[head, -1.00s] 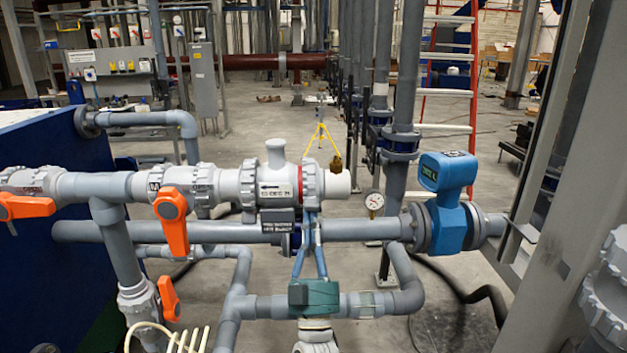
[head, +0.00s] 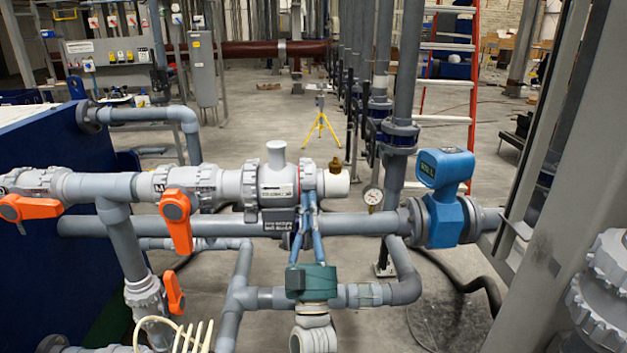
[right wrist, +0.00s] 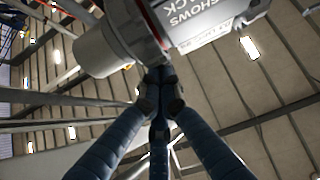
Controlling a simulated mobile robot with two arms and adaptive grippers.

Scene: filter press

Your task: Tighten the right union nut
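The right union nut (head: 308,179) is a grey ring at the right end of the grey check valve body (head: 276,186), beside a thin red seam. A pale pipe stub (head: 335,187) continues to its right. My right gripper (head: 308,196) comes up from below, its blue fingers converging at the nut's underside. In the right wrist view, the fingertips (right wrist: 160,88) are close together just below the nut (right wrist: 118,40) and look shut; no part of the nut shows between them. Whether they touch it is hard to tell. My left gripper is out of view.
Orange-handled valves (head: 177,220) stand to the left on the same line. A grey pipe (head: 365,223) runs behind my right fingers. A grey column (head: 570,170) bounds the right side.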

